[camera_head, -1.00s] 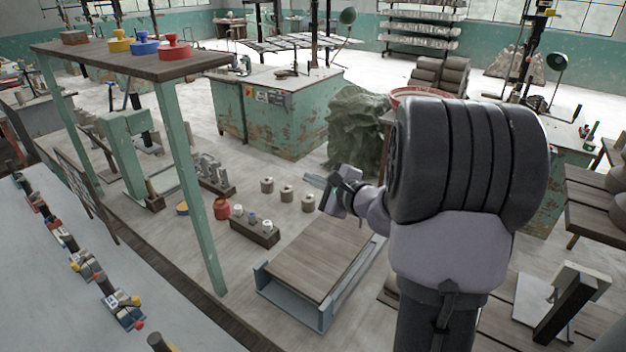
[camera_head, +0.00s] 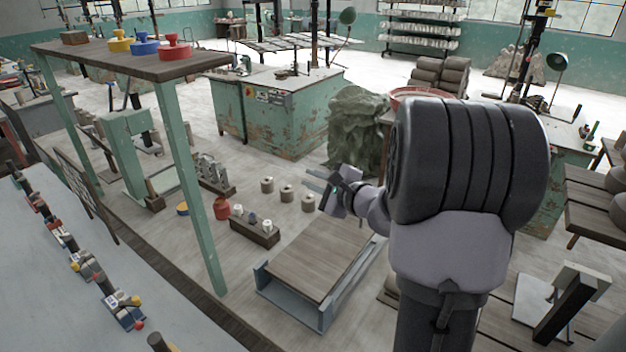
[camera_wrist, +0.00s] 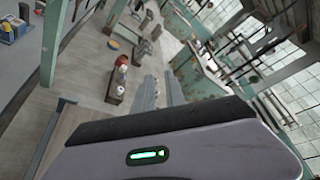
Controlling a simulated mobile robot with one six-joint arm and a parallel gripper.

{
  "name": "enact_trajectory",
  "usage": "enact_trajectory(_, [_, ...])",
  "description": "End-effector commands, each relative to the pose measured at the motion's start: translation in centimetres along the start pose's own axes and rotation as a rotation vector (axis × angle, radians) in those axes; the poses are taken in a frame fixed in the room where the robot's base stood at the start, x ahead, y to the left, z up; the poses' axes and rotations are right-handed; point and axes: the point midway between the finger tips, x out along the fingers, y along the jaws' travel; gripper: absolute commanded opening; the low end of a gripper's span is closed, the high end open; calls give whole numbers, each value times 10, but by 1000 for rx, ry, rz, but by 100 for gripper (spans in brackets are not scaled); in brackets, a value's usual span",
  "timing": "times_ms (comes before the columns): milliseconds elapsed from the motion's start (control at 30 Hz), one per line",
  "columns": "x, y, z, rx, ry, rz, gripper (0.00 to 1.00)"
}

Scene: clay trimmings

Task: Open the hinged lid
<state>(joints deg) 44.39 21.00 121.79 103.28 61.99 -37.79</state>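A low blue-grey box or frame (camera_head: 290,308) with a flat brown wooden top (camera_head: 318,258) stands on the floor at centre; the top lies level. It may be the lidded thing, but I can make out no hinge. My gripper (camera_head: 315,181) is in the air above and beyond the far side of this top, pointing left. In the wrist view my two fingers (camera_wrist: 160,92) are apart with nothing between them. My arm hides the area to the right of the wooden top.
Several small cylinders (camera_head: 286,193), a red jar (camera_head: 221,208) and a wooden block with pots (camera_head: 254,232) are on the floor nearby. A green-legged shelf (camera_head: 130,62) stands at left. A green cloth-covered heap (camera_head: 357,130) is behind my gripper.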

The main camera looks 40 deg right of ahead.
Motion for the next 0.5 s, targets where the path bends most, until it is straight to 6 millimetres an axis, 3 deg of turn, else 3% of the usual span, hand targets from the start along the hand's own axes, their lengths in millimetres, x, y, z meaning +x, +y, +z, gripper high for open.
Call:
enact_trajectory(67, [0,0,0,0,0,0,33])
enact_trajectory(367, [-1,0,0,0,0,0,33])
enact_trajectory(500, [-21,-1,0,0,2,-2,33])
